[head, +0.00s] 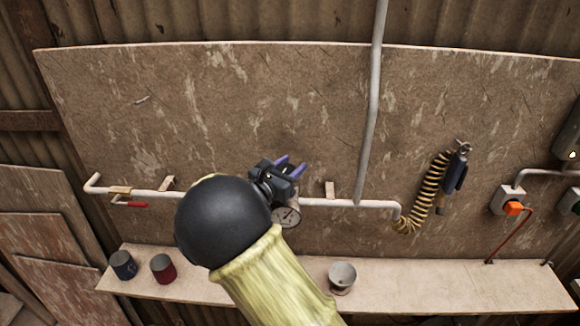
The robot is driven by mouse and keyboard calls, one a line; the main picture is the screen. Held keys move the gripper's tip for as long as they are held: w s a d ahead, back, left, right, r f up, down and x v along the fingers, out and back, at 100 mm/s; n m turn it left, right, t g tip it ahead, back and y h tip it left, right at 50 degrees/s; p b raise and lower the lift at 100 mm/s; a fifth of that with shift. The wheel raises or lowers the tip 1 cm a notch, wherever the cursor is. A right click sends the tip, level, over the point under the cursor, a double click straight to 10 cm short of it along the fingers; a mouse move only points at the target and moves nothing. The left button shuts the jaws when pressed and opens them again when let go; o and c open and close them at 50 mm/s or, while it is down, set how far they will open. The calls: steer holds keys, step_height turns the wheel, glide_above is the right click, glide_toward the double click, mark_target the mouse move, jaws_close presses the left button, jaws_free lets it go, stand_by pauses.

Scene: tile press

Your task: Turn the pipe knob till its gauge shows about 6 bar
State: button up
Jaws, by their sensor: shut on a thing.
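My gripper (290,168), with purple fingers, is at the white pipe (330,203) on the board, just above the gauge. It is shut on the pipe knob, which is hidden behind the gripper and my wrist.
A shelf (430,287) below holds a blue cup (123,265), a red cup (162,268) and a grey cup (342,277). A red lever (132,205) is on the pipe at left. A coiled yellow hose (433,190) hangs at right, near an orange-plugged socket (513,208).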

steer(key=shift+r+m+g+h+p, duration=0.1)
steer(key=shift+m+g+h+p, duration=0.4)
steer(key=shift+h, duration=0.2)
steer(key=m+g+h+p, duration=0.2)
steer(key=g, duration=0.1)
steer(key=shift+s+d+m+h, duration=0.15)
steer(key=shift+m+h, duration=0.15)
steer(key=shift+h, duration=0.1)
steer(key=shift+s+d+m+g+h+p, duration=0.15)
steer(key=shift+m+g+h+p, duration=0.2)
steer(key=shift+m+g+h, duration=0.65)
steer(key=shift+s+m+g+h+p, duration=0.15)
steer(key=shift+m+g+h+p, duration=0.3)
steer(key=shift+m+g, duration=1.05)
steer(key=shift+n+g, duration=0.4)
steer(key=o, duration=1)
